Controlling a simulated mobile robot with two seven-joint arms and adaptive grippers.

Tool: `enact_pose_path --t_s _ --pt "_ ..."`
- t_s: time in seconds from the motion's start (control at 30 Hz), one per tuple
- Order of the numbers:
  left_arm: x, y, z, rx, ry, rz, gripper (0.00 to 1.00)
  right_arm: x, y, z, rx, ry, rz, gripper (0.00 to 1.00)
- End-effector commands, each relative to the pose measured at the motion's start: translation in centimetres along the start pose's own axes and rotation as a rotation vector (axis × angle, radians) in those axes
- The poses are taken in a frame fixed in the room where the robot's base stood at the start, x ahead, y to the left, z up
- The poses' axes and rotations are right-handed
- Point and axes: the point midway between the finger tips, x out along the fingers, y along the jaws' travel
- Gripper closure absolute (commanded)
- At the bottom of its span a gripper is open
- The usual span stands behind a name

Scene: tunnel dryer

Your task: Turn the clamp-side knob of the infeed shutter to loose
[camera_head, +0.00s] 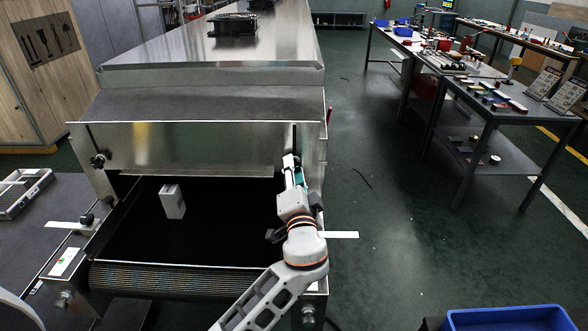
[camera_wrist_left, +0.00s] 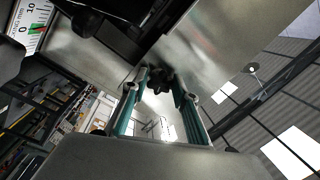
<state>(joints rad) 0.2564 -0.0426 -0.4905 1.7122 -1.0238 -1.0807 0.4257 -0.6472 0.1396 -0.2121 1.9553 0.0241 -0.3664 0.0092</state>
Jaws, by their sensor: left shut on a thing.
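The infeed shutter (camera_head: 200,148) is a bare metal plate across the dryer's mouth. A dark knob (camera_head: 98,160) sits at its left end. At its right end my left gripper (camera_head: 291,165) reaches up to the plate and covers most of what is there. In the left wrist view a dark lobed knob (camera_wrist_left: 160,79) lies between the teal fingertips of my left gripper (camera_wrist_left: 162,84), which is shut on it. The knob's turn position is hard to read. My right gripper is in neither view.
A white box (camera_head: 172,203) stands on the black belt (camera_head: 235,225) below the shutter. A white scale with a green mark (camera_wrist_left: 33,28) shows in the wrist view. A blue bin (camera_head: 508,319) is at the lower right. The floor right of the dryer is mostly clear.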

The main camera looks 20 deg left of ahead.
Motion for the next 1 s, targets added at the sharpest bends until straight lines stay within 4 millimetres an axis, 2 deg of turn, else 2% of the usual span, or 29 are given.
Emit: enact_pose_path --t_s 1.0 --pt "0.1 -0.4 -0.1 0.955 0.124 -0.054 0.93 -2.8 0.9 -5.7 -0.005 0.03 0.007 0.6"
